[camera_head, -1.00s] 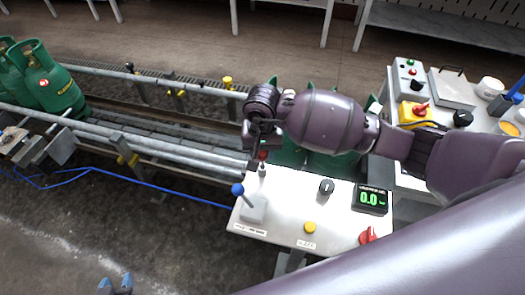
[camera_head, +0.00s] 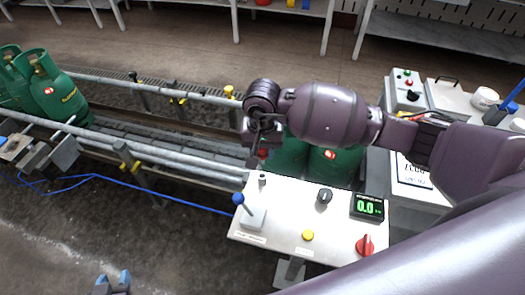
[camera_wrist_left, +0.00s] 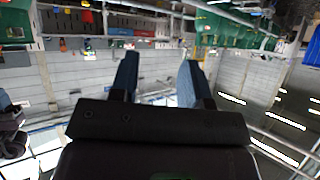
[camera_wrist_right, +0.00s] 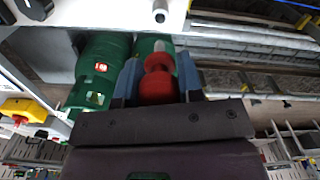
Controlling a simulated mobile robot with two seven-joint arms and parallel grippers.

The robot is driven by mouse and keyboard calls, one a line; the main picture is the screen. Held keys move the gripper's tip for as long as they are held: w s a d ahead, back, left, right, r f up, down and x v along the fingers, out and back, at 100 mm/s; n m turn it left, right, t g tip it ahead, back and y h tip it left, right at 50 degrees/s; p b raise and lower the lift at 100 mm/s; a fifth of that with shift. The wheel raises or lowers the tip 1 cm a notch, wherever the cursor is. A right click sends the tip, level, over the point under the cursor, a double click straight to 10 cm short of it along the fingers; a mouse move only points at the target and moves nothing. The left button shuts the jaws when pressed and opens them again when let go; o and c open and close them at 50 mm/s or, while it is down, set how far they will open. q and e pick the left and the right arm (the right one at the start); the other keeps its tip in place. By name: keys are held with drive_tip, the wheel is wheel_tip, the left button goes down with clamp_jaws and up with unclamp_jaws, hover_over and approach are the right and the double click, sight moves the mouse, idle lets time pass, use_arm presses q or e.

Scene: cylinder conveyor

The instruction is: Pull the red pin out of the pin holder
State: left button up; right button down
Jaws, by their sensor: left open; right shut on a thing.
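The red pin (camera_wrist_right: 157,86) has a red knob and a short grey tip. My right gripper (camera_wrist_right: 158,76) is shut on its knob; in the head view, the gripper (camera_head: 262,148) hangs above the console's back left corner. The pin holder, a small metal socket (camera_head: 262,179), stands upright on that corner. It also shows in the right wrist view (camera_wrist_right: 160,11), with a visible gap between it and the pin's tip. My left gripper (camera_head: 115,281) is open and empty at the bottom of the head view, away from the console; its fingers (camera_wrist_left: 158,80) are spread.

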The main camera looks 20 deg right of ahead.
drive_tip(key=shift+r+p, duration=0.55)
drive_tip(key=shift+r, duration=0.65)
